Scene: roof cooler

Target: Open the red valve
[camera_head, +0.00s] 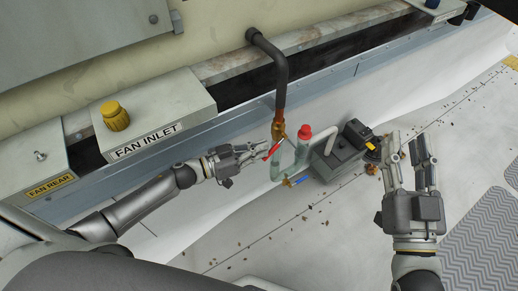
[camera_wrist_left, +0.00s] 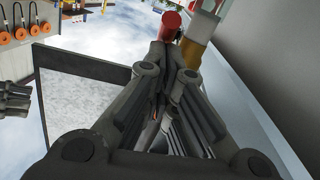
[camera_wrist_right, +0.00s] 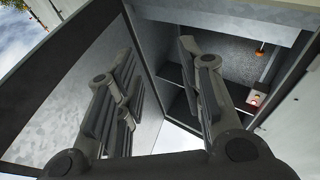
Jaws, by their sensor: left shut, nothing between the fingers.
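The red valve handle (camera_head: 273,149) is a short red lever beside a brass fitting (camera_head: 278,131) at the lower end of a dark, rusty pipe. My left gripper (camera_head: 252,154) is just left of the lever, with its tips at or very near it; contact cannot be made out. It is shut and empty. In the left wrist view a red round end (camera_wrist_left: 171,25) shows just beyond the fingertips, with a yellowish part beside it. My right gripper (camera_head: 411,148) is open and empty, raised to the right over the pale floor.
A greenish pipe with a red cap (camera_head: 304,132) stands right of the lever, and a blue handle (camera_head: 297,181) sits lower. A grey pump-like unit (camera_head: 335,160) is beyond them. The FAN INLET box (camera_head: 155,115) with a yellow knob (camera_head: 115,115) is left. Open floor lies below.

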